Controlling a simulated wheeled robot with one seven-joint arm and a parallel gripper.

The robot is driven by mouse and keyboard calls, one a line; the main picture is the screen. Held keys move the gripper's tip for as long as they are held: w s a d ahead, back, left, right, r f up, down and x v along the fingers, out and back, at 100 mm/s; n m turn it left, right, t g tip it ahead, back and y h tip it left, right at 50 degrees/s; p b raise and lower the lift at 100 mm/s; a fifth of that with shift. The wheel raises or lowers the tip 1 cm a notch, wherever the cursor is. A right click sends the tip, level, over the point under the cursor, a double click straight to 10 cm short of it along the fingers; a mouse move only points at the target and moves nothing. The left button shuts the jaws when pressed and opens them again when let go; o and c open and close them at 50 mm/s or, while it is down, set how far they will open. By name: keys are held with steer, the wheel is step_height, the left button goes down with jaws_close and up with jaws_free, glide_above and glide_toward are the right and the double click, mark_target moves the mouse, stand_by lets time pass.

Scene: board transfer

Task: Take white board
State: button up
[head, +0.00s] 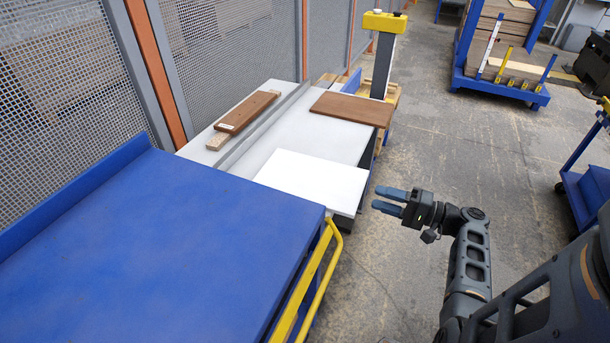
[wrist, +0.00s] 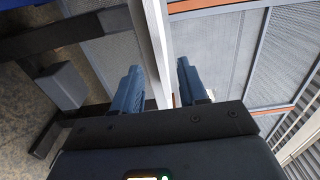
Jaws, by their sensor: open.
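The white board (head: 315,180) lies flat on the light-grey table (head: 290,135), beside the blue table. Its right end reaches out past the table's edge towards my gripper. My gripper (head: 376,200) is open and empty, just right of the board's overhanging end, with its fingers pointing left at it. A small gap shows between the fingertips and the board in the head view. In the wrist view, a pale narrow strip (wrist: 154,45), which looks like the board's edge, runs between the directions of the two fingers of my gripper (wrist: 158,70).
A blue table (head: 150,240) with a yellow rail (head: 318,285) stands at the near left. A brown board (head: 352,108) and stacked narrow brown planks (head: 246,112) lie on the grey table. Mesh fencing stands behind.

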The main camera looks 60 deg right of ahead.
mark_target(357, 188)
steer(key=shift+w+p, duration=0.45)
steer(key=shift+w, duration=3.4)
steer(key=shift+c, duration=0.4)
steer(key=shift+a+f, duration=0.1)
jaws_close()
